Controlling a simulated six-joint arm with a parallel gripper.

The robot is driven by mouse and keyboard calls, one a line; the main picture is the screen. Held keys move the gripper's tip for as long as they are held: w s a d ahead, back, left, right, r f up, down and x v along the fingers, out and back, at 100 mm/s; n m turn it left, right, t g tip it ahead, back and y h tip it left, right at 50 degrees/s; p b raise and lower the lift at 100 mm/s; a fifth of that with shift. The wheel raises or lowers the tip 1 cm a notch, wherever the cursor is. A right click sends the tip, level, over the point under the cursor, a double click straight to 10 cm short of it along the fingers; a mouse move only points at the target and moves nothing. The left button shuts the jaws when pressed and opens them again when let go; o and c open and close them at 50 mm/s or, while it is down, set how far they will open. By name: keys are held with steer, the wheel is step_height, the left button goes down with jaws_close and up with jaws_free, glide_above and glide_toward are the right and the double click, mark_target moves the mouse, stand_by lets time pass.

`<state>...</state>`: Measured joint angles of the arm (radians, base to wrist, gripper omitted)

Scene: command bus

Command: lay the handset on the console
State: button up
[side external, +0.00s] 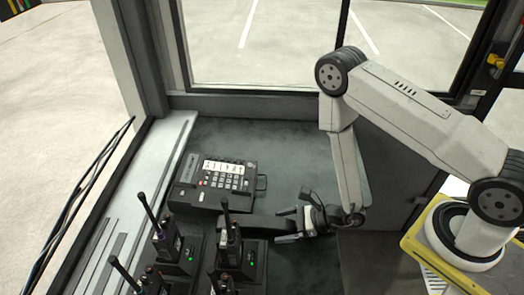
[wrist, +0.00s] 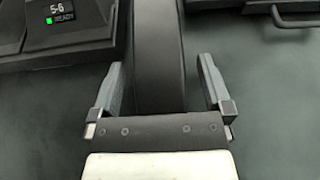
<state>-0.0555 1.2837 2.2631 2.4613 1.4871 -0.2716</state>
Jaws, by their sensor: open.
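The handset (side external: 266,226) is a long dark bar lying just in front of the console and close to the radio chargers. In the wrist view the handset (wrist: 157,50) runs from the top edge down between the jaws. My gripper (side external: 285,226) is open around it, and in the wrist view one finger of my gripper (wrist: 160,75) stands on each side with a gap. The near part of the handset is hidden under my gripper. The console (side external: 215,186) is a dark desk unit with a white keypad panel, behind and left of my gripper; its handle side shows at the wrist view's top right.
Several handheld radios (side external: 229,240) with upright antennas stand in chargers at the front, close to the handset. A charger (wrist: 60,25) with a green light is at the wrist view's top left. The dark desk (side external: 285,150) is clear behind the console, below the window.

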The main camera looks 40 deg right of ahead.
steer(key=shift+w+a+f, duration=0.1)
steer(key=shift+a, duration=0.05)
stand_by(0.4)
jaws_close()
